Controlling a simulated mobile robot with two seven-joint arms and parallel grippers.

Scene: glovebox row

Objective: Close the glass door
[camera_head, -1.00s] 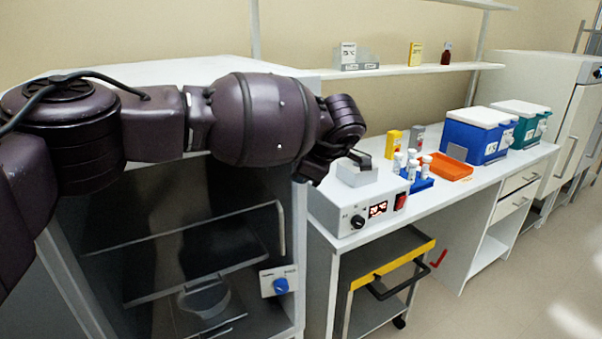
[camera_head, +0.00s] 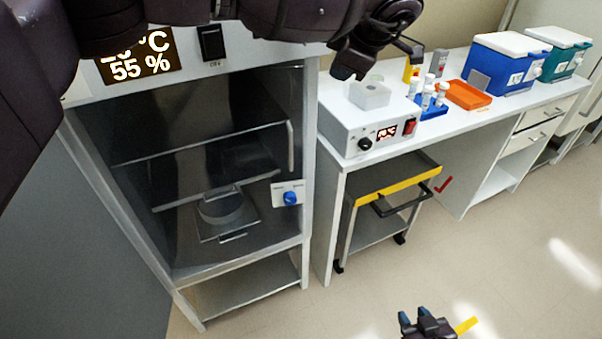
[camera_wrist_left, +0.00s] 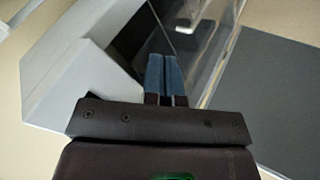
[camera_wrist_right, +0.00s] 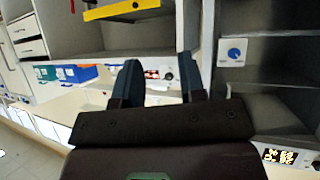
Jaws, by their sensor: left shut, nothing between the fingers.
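A clear glass panel (camera_wrist_left: 222,50), which looks like the glass door, shows by its bright edges in the left wrist view, beside the dark opening of a white cabinet. In the head view the cabinet (camera_head: 309,200) has a dark interior; I cannot clearly trace the door's outline there. My left gripper (camera_wrist_left: 165,75) is shut and empty, its blue fingertips close to the panel's edge; I cannot tell whether they touch. My left arm crosses the top of the head view. My right gripper (camera_wrist_right: 160,78) is open and empty, low in front of the cabinets (camera_head: 427,318).
A yellow-edged cart (camera_head: 400,183) stands under the bench right of the cabinet. The bench holds a white instrument (camera_head: 345,130), an orange tray (camera_head: 468,95) and blue (camera_head: 505,68) and teal (camera_head: 560,50) boxes.

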